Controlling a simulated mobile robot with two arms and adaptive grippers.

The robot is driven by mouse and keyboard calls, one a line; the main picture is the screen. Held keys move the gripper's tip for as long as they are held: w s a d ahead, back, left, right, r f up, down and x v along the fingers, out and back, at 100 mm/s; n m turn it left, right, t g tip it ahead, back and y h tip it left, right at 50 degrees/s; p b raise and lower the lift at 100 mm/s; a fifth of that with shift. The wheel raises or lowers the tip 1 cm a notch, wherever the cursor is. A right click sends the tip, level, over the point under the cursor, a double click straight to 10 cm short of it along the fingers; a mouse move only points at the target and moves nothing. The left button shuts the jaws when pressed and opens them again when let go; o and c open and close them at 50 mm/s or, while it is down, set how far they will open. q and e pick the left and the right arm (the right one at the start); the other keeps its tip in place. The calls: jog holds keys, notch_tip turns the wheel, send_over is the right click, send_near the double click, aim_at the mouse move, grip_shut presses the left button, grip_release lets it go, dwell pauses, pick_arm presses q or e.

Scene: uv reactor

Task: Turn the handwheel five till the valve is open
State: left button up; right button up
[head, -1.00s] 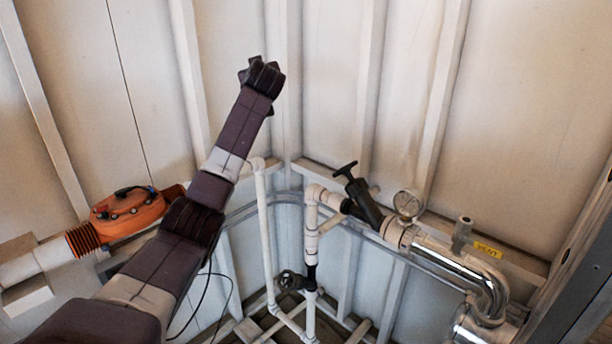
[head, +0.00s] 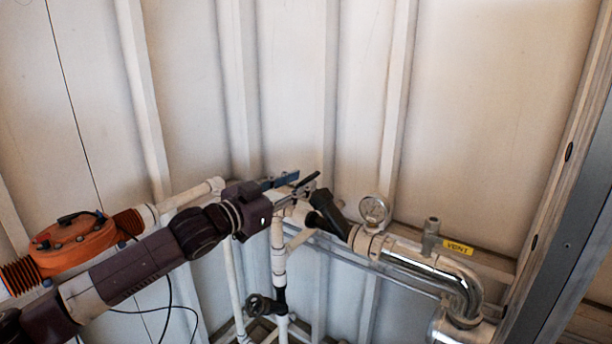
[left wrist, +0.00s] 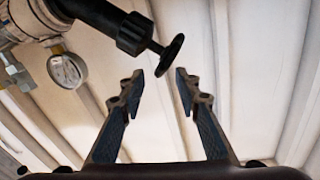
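A black handwheel (head: 309,180) sits on the end of an angled black valve (head: 328,212) in the pipe corner. No number on it is readable. My left gripper (head: 296,183) is just left of this handwheel, its fingers pointing towards it. In the left wrist view my left gripper (left wrist: 161,83) is open and empty. There the handwheel (left wrist: 172,54) and its stem show just past the fingertips, roughly in line with the gap. I cannot tell whether a finger touches it. My right gripper is not in view.
A second black handwheel (head: 262,305) is lower on the white vertical pipe. An orange device (head: 73,240) is at the left. Ribbed walls close off the corner.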

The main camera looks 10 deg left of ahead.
aim_at(307, 179)
pick_arm(q)
jog(key=shift+p+x, duration=0.45)
jog(key=shift+x, duration=1.8)
grip_shut()
